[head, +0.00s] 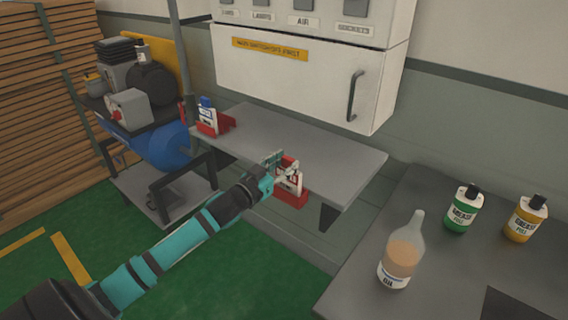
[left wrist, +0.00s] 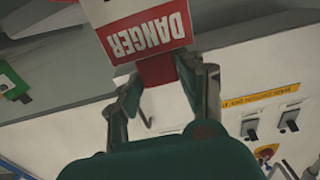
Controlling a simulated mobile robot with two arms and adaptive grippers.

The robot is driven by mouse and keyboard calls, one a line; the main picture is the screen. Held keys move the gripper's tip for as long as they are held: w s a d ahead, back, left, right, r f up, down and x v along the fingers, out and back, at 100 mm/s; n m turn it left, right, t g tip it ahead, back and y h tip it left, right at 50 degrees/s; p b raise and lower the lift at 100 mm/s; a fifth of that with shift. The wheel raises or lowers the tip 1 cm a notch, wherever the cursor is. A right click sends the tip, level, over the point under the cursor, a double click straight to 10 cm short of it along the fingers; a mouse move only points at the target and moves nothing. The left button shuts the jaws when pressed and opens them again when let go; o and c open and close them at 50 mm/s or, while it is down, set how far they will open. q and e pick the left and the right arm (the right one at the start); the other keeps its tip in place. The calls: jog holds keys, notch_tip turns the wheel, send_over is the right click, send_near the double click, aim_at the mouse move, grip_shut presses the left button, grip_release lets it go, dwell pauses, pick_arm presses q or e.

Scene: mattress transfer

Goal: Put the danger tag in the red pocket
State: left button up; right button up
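The danger tag (left wrist: 145,30) is a white and red plate with DANGER lettering, seen upside down in the left wrist view. My left gripper (left wrist: 157,75) has its fingers closed on the red block below the plate. In the head view my left gripper (head: 276,164) is at the front edge of the grey shelf, with the white and red tag (head: 291,180) just beside it. My right gripper is not in view.
Another red holder (head: 225,122) with a blue-topped white tag stands at the shelf's left end. A white cabinet (head: 290,75) with a handle hangs above the grey shelf (head: 335,155). Bottles stand on the bench (head: 350,285) at right. The shelf's middle is clear.

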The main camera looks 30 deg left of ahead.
pick_arm(q)
jog(key=o, duration=0.4)
jog(key=shift+r, duration=0.2)
jog(key=s, duration=0.8)
jog(key=s+a+b, duration=0.1)
jog(key=s, duration=0.3)
jog(key=shift+f, duration=0.1)
